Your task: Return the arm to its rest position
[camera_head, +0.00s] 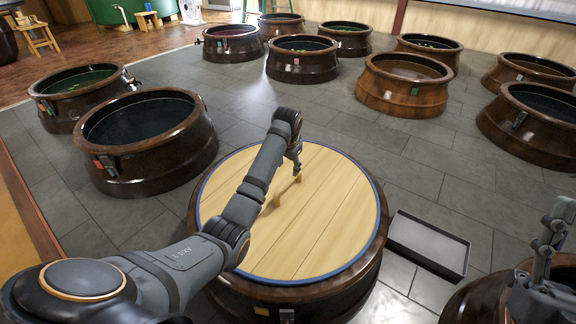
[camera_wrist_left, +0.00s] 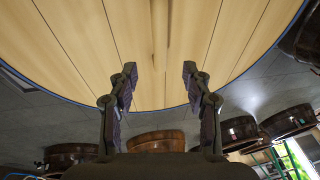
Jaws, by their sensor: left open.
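My left arm reaches in from the left over a round wooden lid (camera_head: 330,225) with a blue rim, seated on a brown jar (camera_head: 375,250). My left gripper (camera_head: 297,165) is above the lid, close to its small wooden handle (camera_head: 289,188). In the left wrist view the left gripper (camera_wrist_left: 160,75) has its two fingers spread apart with nothing between them; the lid's planks (camera_wrist_left: 70,35) fill the top of the picture. My right gripper (camera_head: 548,240) shows only partly at the right edge, and its fingers cannot be made out clearly.
A shallow grey tray (camera_head: 430,245) lies on the tiles right of the lidded jar. Open brown jars stand around: one at the left (camera_head: 150,145), one at the right (camera_head: 540,125), several at the back. Another jar (camera_head: 480,300) is below my right arm. Grey tiles (camera_head: 350,125) between them are clear.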

